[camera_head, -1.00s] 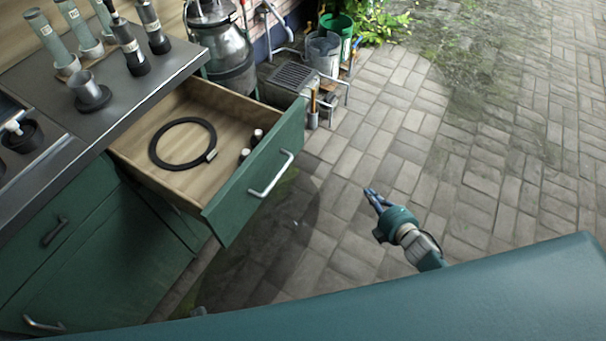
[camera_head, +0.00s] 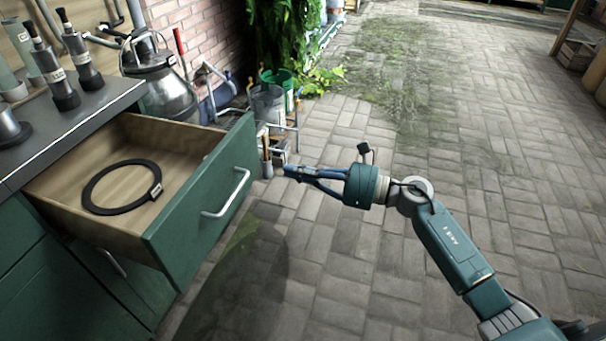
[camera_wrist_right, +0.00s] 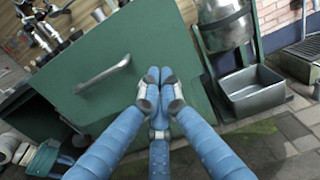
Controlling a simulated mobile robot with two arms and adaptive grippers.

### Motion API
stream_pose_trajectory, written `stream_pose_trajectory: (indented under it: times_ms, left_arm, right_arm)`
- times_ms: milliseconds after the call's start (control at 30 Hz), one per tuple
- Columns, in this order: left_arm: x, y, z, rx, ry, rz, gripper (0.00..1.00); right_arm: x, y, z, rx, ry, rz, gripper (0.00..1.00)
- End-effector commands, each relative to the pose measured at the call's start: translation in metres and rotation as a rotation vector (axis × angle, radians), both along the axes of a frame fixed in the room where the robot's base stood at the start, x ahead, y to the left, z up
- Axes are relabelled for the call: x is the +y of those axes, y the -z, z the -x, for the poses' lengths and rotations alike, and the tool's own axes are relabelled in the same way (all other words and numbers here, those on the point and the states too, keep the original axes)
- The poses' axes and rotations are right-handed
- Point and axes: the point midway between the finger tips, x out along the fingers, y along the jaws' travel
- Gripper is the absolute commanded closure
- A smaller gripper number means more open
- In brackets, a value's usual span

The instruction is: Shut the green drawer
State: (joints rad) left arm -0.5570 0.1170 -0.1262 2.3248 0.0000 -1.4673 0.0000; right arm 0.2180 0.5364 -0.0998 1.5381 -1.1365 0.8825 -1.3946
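The green drawer (camera_head: 205,205) is pulled well out of the cabinet. Its front faces right and carries a silver bar handle (camera_head: 227,195). A black ring (camera_head: 122,187) with a small tag lies inside. My right gripper (camera_head: 288,171) is right of the drawer front, pointing left, with a gap visible in the head view. In the right wrist view its blue fingers come together at the tips (camera_wrist_right: 160,76), with nothing seen between them, in front of the green drawer front (camera_wrist_right: 135,45) and right of the handle (camera_wrist_right: 103,75). I cannot identify my left gripper in either view.
The dark countertop (camera_head: 75,125) holds several bottle-like tools. A metal churn (camera_head: 160,85) stands behind the drawer. Buckets, including a grey one (camera_head: 268,104), stand by the brick wall. The paved floor (camera_head: 430,120) to the right is mostly clear.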

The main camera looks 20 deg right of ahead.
Motion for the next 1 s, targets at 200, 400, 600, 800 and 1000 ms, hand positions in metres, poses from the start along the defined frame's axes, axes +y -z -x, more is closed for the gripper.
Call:
stream_pose_trajectory:
  times_ms: [200, 400, 600, 800, 1000]
  left_arm:
    - [0.000, 0.006, -0.001, 0.004, 0.000, 0.000, 0.66]
    - [0.000, 0.008, -0.001, 0.004, 0.000, 0.000, 0.66]
    - [0.000, 0.008, -0.002, 0.004, 0.000, 0.000, 0.66]
    - [0.000, 0.008, -0.002, 0.003, 0.000, 0.000, 0.66]
    - [-0.001, 0.008, -0.002, 0.003, 0.000, 0.000, 0.66]
  right_arm:
    - [0.039, -0.002, -0.029, 0.000, 0.001, -0.006, 1.00]
    - [0.065, -0.001, -0.047, 0.001, 0.001, -0.005, 1.00]
    - [0.075, 0.000, -0.055, 0.003, 0.002, -0.003, 1.00]
    - [0.076, 0.000, -0.055, 0.003, 0.002, -0.003, 1.00]
    - [0.076, 0.000, -0.055, 0.003, 0.002, -0.003, 1.00]
